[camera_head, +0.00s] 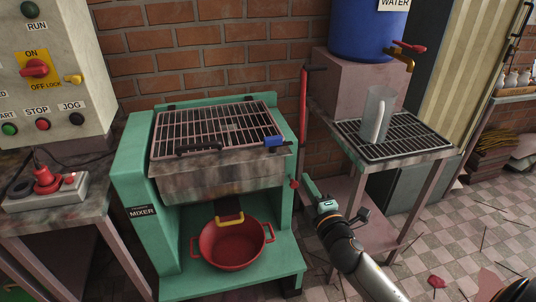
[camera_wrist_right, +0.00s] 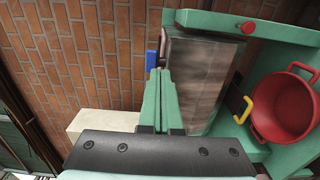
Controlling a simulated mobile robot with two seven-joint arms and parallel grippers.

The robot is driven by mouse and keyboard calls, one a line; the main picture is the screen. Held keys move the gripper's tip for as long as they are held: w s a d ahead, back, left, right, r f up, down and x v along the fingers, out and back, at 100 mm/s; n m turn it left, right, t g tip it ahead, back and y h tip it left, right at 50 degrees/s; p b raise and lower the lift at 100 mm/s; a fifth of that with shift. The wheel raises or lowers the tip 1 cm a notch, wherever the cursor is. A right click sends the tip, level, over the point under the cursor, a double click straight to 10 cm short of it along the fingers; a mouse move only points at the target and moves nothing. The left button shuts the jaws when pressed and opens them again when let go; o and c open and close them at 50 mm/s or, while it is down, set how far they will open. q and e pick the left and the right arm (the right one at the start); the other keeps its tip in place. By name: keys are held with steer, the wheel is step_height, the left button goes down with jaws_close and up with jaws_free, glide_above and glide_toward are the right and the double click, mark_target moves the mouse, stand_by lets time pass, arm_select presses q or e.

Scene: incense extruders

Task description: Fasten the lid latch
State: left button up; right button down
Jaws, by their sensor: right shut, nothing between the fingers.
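The green mixer (camera_head: 140,180) stands in the middle of the head view, its grated lid (camera_head: 215,130) lying down over the metal trough. A black handle (camera_head: 198,148) is on the lid's front edge. The blue latch (camera_head: 275,141) is at the lid's front right corner; it also shows in the wrist view (camera_wrist_right: 151,60), just beyond the fingertips. Whether it is engaged cannot be told. My right gripper (camera_head: 309,185) is shut and empty, right of the mixer and lower than the latch in the picture; its fingers also show in the wrist view (camera_wrist_right: 161,85). My left gripper is out of view.
A red pot (camera_head: 233,250) sits on the mixer's lower shelf under a yellow handle (camera_head: 230,218). A red knob (camera_head: 295,184) and red lever (camera_head: 303,105) are at its right. The water stand (camera_head: 375,150) is close on the right, a control box (camera_head: 50,80) at left.

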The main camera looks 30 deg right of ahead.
mark_target(290, 151)
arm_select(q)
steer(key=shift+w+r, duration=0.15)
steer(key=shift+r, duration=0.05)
arm_select(e)
steer(key=shift+r, duration=0.1)
steer(key=shift+w+d, duration=0.1)
steer(key=x, duration=1.2)
steer(key=shift+w+d+b, duration=0.1)
steer(key=shift+w+b, duration=0.2)
steer(key=shift+b, duration=0.05)
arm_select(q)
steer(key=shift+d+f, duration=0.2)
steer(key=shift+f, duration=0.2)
arm_select(e)
steer(key=shift+w+d, duration=0.15)
steer(key=shift+w, duration=0.4)
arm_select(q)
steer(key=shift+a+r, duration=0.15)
arm_select(e)
steer(key=shift+d, duration=0.15)
